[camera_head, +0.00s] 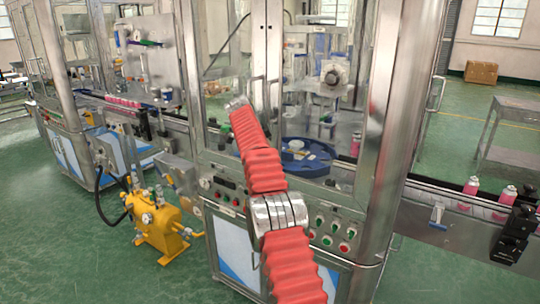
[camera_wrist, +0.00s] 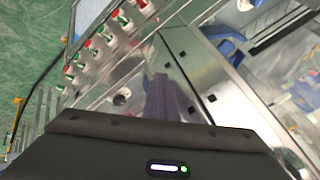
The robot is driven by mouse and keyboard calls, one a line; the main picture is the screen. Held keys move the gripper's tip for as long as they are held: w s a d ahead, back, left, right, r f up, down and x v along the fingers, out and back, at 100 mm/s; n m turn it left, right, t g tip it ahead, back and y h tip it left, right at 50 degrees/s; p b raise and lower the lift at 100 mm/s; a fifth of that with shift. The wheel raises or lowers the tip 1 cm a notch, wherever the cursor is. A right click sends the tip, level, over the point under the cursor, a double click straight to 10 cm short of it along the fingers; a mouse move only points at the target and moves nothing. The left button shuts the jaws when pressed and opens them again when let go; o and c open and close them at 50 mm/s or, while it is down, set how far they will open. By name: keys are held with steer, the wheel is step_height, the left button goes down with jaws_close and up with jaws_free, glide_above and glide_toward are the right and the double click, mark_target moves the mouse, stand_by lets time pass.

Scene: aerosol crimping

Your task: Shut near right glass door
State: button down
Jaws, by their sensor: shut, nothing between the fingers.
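The glass front of the crimping machine is in the head view, with the near right glass door's panel (camera_head: 312,115) in a steel frame to the right of the middle post. How far this door stands open I cannot tell. A bar handle (camera_head: 435,92) is on the steel framing at its right. My arm reaches up across the front, and my gripper (camera_head: 238,104) is at the left of the middle post, small and partly hidden by the arm. In the wrist view my gripper (camera_wrist: 162,78) has its fingers together and empty, in front of steel framing; contact is unclear.
Below the glass is a button panel (camera_head: 330,235), also in the wrist view (camera_wrist: 110,35). A blue round table (camera_head: 307,155) is inside the machine. A conveyor with pink cans (camera_head: 472,186) runs right. A yellow pump unit (camera_head: 158,228) stands on the floor at left.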

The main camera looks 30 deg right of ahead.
steer(key=shift+w+d+r, duration=0.1)
steer(key=shift+d+r, duration=0.15)
steer(key=shift+d, duration=0.5)
steer(key=shift+a, duration=0.15)
steer(key=s+a+r, duration=0.1)
steer(key=a+r, duration=0.6)
steer(key=a, duration=0.3)
steer(key=shift+a+r, duration=0.15)
steer(key=shift+a, duration=0.2)
stand_by(0.5)
stand_by(0.7)
